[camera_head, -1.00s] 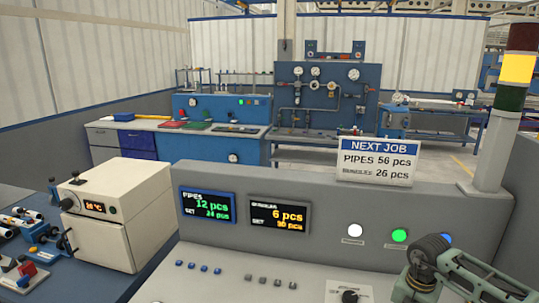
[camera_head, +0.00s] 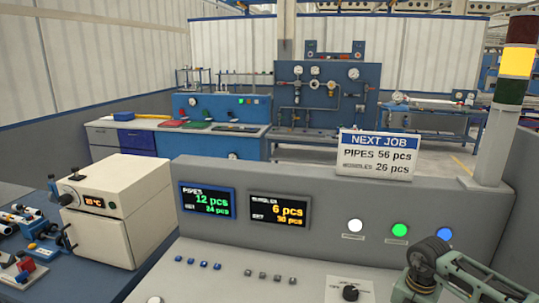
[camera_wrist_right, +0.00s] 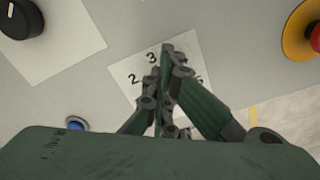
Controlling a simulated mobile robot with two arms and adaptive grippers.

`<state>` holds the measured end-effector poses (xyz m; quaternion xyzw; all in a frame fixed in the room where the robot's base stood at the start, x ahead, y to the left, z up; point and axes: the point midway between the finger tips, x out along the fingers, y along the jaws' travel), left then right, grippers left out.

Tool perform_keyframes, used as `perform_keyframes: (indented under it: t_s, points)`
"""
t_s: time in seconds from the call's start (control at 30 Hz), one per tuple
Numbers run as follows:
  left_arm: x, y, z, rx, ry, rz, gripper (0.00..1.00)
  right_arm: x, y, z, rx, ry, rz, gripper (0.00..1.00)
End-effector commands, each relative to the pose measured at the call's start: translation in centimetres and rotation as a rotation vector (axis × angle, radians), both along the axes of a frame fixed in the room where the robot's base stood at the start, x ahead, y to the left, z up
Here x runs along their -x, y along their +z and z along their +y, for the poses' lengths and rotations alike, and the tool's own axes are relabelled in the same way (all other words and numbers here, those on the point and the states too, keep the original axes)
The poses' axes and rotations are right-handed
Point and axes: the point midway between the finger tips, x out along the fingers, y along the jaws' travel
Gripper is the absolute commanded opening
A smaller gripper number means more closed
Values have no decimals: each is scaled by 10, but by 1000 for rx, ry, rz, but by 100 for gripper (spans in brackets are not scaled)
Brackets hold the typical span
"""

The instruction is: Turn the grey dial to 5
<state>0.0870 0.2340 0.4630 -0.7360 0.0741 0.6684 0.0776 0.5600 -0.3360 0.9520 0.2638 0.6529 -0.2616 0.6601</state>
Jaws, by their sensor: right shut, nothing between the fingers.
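A white dial plate (camera_wrist_right: 122,75) with the printed numbers 2 and 3 lies below my right gripper in the right wrist view. Another number at its right is partly covered by a finger. The grey dial itself is hidden there, behind the fingers, and I cannot tell where it points. My right gripper (camera_wrist_right: 168,52) is shut and empty, its fingers over the plate. In the head view my right arm stands at the lower right, its fingertips out of frame. My left gripper is not in view.
A black knob (camera_wrist_right: 20,17) sits on its own white plate, also seen in the head view (camera_head: 350,292). A red button with a yellow ring (camera_wrist_right: 300,32) is at right and a blue button (camera_wrist_right: 76,124) at left. The NEXT JOB sign (camera_head: 377,155) stands on the console (camera_head: 320,205).

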Motion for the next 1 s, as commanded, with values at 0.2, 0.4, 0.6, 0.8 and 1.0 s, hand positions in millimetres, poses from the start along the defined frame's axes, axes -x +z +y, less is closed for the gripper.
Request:
perform_keyframes:
  t_s: [0.2,0.4,0.6,0.8,1.0]
  points:
    - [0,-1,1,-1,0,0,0,7,-9,0,-2,6,16,0]
    - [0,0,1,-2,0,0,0,10,-9,-6,-1,5,17,0]
    - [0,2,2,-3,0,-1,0,14,-9,-11,0,4,17,0]
    - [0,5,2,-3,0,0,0,18,-7,-15,0,4,14,0]
    - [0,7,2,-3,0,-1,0,21,-5,-18,0,3,11,0]
